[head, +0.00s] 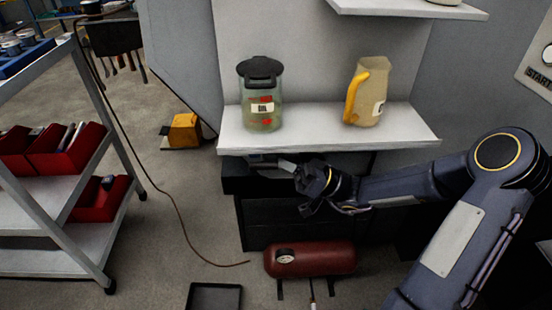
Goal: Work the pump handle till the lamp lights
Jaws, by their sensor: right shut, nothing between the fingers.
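My right arm reaches in from the right, and my right gripper (304,186) is shut and empty just below the front edge of the white shelf. It is in front of a dark cabinet (270,222). A small pale grey piece shows beside the gripper's upper left; I cannot tell what it is. No pump handle can be made out clearly. A red tank (325,259) with a round gauge (285,256) lies on the floor below the gripper, apart from it. No lamp can be identified. My left gripper is out of view.
The white shelf (230,143) holds a lidded clear container (262,98) and a beige jug (374,95) with a yellow handle. A trolley (90,262) with red bins stands left. A yellow object (185,130), a hose (166,195) and a black tray (214,297) lie on the floor. A START panel (540,66) is at right.

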